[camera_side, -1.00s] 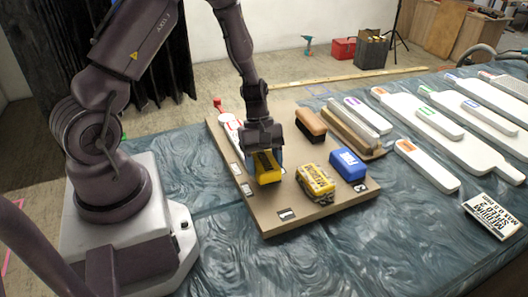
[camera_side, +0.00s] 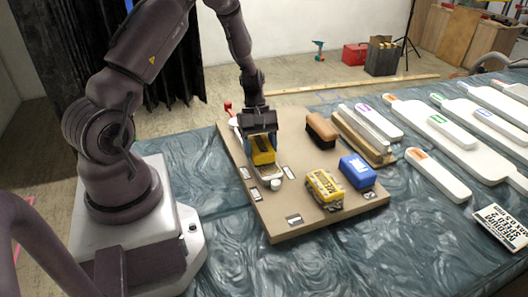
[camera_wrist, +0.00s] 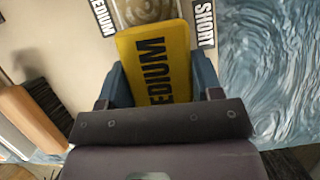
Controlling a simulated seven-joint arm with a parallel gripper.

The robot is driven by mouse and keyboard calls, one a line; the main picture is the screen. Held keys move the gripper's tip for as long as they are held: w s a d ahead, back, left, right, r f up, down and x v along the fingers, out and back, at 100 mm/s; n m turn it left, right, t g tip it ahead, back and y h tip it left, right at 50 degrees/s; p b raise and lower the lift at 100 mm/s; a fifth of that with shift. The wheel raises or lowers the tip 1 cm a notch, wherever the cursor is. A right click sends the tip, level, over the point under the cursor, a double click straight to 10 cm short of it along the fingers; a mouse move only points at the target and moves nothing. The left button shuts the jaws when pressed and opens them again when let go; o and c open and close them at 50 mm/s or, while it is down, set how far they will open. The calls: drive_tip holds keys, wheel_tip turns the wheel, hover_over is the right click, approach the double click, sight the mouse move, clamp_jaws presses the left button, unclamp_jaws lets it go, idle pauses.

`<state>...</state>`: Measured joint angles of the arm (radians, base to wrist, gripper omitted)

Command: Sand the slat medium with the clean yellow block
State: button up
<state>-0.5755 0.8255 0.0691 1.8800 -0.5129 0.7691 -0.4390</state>
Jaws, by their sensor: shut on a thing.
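My gripper (camera_side: 259,135) is shut on a yellow block (camera_side: 262,151). The block also shows in the wrist view (camera_wrist: 158,65), its yellow face clean, with MEDIUM in dark letters. A second yellow block (camera_side: 325,188), with dark marks, sits on the board to the right. Several white slats with coloured labels lie at the right, one with an orange label (camera_side: 438,174). I cannot read which is medium.
A blue block (camera_side: 357,170) and a brown brush (camera_side: 322,129) stand on the board (camera_side: 290,232). A printed sign (camera_side: 498,228) lies at the right. Blue patterned cloth is clear in front.

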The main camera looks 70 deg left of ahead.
sight(271, 174)
drive_tip(key=shift+a, duration=5.35)
drive_tip(key=shift+d, duration=7.95)
drive_tip(key=shift+d+f, duration=0.1)
drive_tip(key=shift+d, duration=1.9)
wheel_tip(271, 174, up, 8)
